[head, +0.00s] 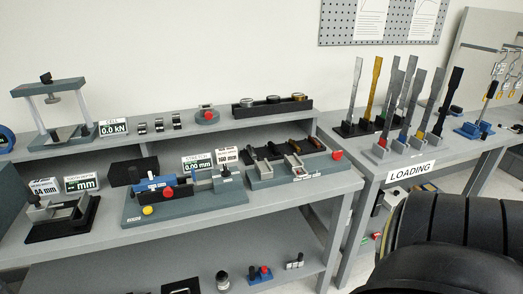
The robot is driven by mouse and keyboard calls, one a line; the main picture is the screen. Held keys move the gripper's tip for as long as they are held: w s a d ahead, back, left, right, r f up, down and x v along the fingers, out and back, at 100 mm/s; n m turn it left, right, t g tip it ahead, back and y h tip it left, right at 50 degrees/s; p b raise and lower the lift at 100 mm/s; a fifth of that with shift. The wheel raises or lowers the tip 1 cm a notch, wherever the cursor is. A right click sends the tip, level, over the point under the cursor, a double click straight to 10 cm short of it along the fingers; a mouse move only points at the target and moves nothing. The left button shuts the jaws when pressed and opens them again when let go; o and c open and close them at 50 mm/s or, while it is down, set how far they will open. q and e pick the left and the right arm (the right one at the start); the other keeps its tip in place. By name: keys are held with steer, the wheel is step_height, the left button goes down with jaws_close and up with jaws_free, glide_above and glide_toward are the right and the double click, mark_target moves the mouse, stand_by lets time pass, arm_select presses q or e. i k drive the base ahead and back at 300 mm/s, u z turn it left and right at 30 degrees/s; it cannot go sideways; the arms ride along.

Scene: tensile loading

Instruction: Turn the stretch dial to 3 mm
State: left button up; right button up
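The stretch display (197,162) stands on the bench behind the loading device and appears to read 0.00 mm. The loading device (128,212) is a grey-green base with a blue slide (152,184) on its left part and a grey block on its right part. A red knob (169,191) sits on its front, a yellow button (147,210) lies at the front left, and a black knob (225,171) tops the right block. I cannot tell which of these is the stretch dial. Neither of my grippers is in view.
A second fixture with a red knob (337,155) stands to the right of the device. A press frame (50,88) with a 0.0 kN display (113,128) is at the back left. Tall specimens stand on the right table by the LOADING sign (410,171). A dark ribbed shape hides the lower right.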

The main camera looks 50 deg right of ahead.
mark_target(226, 173)
steer(key=z, duration=1.2)
steer(key=i, duration=0.1)
steer(key=u, duration=0.5)
